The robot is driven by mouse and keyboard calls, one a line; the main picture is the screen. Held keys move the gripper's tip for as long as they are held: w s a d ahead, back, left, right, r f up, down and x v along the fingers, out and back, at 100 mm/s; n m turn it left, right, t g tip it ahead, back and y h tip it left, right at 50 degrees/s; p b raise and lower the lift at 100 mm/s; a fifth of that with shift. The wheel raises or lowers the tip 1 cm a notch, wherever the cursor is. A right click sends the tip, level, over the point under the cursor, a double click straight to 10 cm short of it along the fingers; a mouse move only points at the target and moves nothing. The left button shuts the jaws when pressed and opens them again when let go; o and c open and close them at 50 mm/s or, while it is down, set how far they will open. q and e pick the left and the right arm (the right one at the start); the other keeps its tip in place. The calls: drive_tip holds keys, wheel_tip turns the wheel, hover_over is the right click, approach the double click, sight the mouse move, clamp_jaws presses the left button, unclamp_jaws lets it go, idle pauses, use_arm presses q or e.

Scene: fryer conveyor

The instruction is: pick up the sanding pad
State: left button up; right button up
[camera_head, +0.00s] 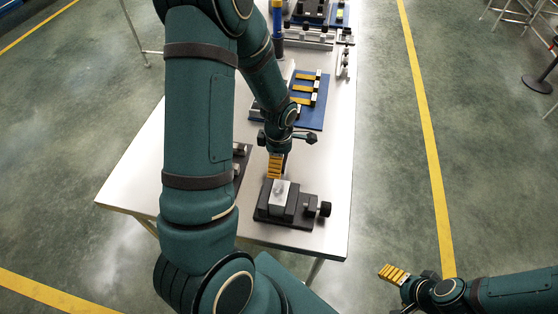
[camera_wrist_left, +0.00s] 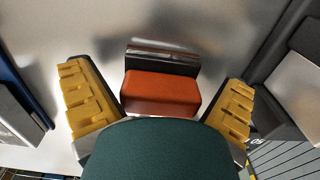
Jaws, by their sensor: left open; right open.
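An orange-red block, which looks like the sanding pad (camera_wrist_left: 162,93), lies on the pale table top in the left wrist view. A dark piece with a shiny edge sits against its far side. My left gripper (camera_head: 275,166) points down over the table. In the left wrist view its two yellow fingers (camera_wrist_left: 160,108) are open, one on each side of the pad, with gaps between them and it. In the head view I cannot make out the pad; the arm and gripper cover that area. My right gripper (camera_head: 394,274) is open and empty, off the table at lower right.
A dark vise-like fixture with a light block (camera_head: 282,192) stands just in front of my left gripper. A blue mat (camera_head: 312,116) with yellow-and-black tools lies behind it. More fixtures stand at the table's far end. The metal table (camera_head: 135,178) is clear at left.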

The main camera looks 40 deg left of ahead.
use_arm(q)
drive_tip(key=c, duration=1.2)
